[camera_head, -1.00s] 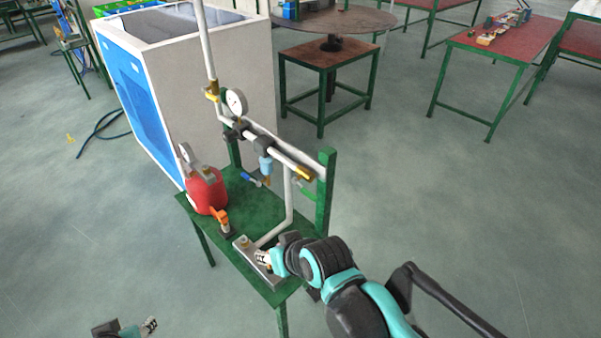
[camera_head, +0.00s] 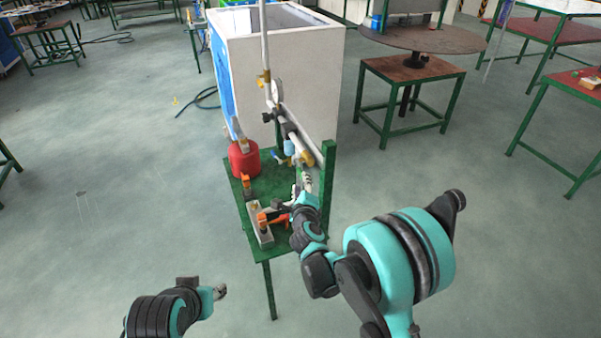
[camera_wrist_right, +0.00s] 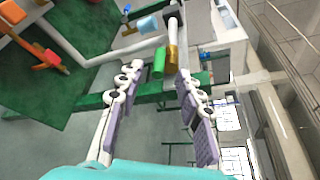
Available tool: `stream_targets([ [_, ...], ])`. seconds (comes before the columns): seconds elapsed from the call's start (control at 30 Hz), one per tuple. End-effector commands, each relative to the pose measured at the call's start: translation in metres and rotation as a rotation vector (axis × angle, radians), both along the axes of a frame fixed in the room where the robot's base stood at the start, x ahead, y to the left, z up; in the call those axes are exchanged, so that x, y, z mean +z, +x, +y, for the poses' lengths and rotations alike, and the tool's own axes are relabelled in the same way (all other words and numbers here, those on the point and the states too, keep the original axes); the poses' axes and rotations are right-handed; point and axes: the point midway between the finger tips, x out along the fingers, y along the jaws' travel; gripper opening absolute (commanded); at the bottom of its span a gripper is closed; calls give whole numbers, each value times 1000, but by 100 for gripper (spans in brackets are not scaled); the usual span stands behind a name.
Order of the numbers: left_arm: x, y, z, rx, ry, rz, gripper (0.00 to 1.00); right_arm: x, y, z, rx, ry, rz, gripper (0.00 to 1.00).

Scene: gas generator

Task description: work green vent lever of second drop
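The green vent lever (camera_wrist_right: 159,62) shows in the right wrist view as a short green grip beside a brass fitting (camera_wrist_right: 172,58) on the drop's pipe end. My right gripper (camera_wrist_right: 158,100) is open, with its two purple-padded fingers apart. The green grip lies just beyond the fingertips, between them in the picture; no contact shows. In the head view my right gripper (camera_head: 303,183) is over the right side of the green stand (camera_head: 262,168), near the pipe, and the lever cannot be made out there. My left gripper (camera_head: 220,292) is low, away from the stand; its finger opening is unclear.
A red cylinder (camera_head: 243,160) stands at the stand's left. Orange-handled valves (camera_head: 246,182) sit near its front. The grey pipe (camera_head: 304,146) and a green post (camera_head: 327,185) are close to my right gripper. A large white cabinet (camera_head: 290,70) stands behind. Floor at the left is free.

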Motion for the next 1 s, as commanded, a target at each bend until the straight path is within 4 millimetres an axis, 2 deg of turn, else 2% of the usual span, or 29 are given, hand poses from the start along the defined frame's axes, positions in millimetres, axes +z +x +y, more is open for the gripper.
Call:
stream_targets([
  [0.43, -19, 0, 0, 0, 0, 0, 40, -18, 63, -2, -4, 7, 5, 36],
  [0.6, -20, 0, 0, 0, 0, 0, 40, -19, 74, -2, -4, 6, 4, 36],
  [0.83, -20, 0, 0, 0, 0, 0, 40, -18, 74, -2, -4, 6, 4, 36],
  [0.87, -20, 0, 0, 0, 0, 0, 40, -18, 74, -2, -4, 6, 4, 31],
  [0.97, -20, 0, 0, 0, 0, 0, 40, -18, 74, -2, -4, 6, 4, 4],
  [1.0, -20, 0, 0, 0, 0, 0, 40, -18, 74, -2, -4, 6, 4, 0],
])
